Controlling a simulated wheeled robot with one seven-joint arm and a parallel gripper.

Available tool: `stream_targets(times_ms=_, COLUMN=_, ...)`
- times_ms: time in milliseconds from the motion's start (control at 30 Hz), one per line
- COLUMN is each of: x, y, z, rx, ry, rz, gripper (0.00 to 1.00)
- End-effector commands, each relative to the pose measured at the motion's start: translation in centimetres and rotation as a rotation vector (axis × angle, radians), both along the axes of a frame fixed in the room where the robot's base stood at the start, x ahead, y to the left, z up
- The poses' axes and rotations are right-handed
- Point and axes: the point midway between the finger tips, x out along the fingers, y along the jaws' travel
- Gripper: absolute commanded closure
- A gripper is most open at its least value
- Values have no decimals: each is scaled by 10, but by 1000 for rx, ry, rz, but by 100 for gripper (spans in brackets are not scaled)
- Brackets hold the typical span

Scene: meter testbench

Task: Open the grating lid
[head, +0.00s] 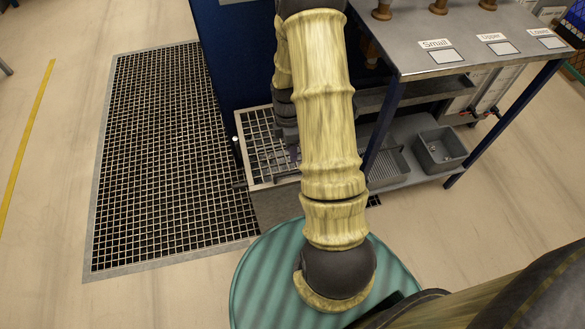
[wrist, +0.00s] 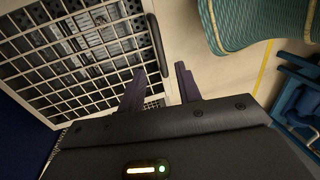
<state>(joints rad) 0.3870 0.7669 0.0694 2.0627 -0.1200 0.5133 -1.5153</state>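The grating lid (head: 254,148), a pale frame with a square grid of bars, appears to lie flat beside the blue cabinet in the head view. My arm hides its right part. In the wrist view the grating lid (wrist: 78,52) fills the upper left, with slatted grey parts showing beneath its bars. A dark curved bar (wrist: 155,45), which looks like a handle, runs along its right edge. In the head view my arm mostly hides my gripper.
A large floor grating (head: 170,160) lies to the left. The blue cabinet (head: 235,50) stands behind the lid. To the right is a metal bench (head: 450,60) with labelled plates above and grey bins (head: 440,150) on its lower shelf. Bare floor lies at front left.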

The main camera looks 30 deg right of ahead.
Motion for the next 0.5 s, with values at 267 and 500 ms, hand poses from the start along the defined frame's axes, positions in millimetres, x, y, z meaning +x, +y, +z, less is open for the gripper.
stream_targets(times_ms=267, x=-10, y=3, z=-52, rx=1, ry=3, rz=0, gripper=66)
stream_targets(times_ms=500, x=-15, y=4, z=-77, rx=0, ry=1, rz=0, gripper=66)
